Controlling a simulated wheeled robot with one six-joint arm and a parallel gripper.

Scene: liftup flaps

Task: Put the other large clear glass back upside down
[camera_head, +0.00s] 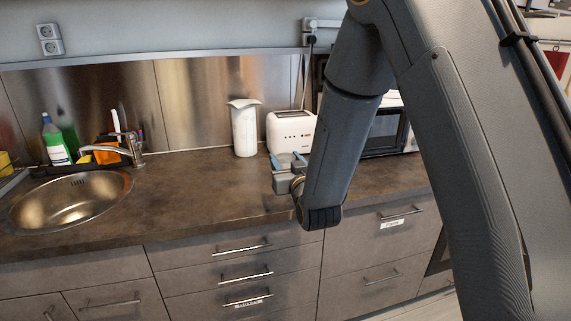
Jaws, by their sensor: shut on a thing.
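My gripper (287,161) is over the dark countertop (215,193), in front of the white toaster. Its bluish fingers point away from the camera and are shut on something. What they hold is see-through or hidden and is hard to make out; I take it to be the large clear glass. Its outline, and whether it is upright or upside down, cannot be told. My own arm hides part of the counter to the right of the gripper. No other clear glass can be made out.
A white canister (244,128) and the white toaster (290,131) stand at the back wall. A microwave (384,131) is partly behind my arm. The sink (70,200), tap (133,150) and green bottle (55,142) are at left. The counter between sink and gripper is clear.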

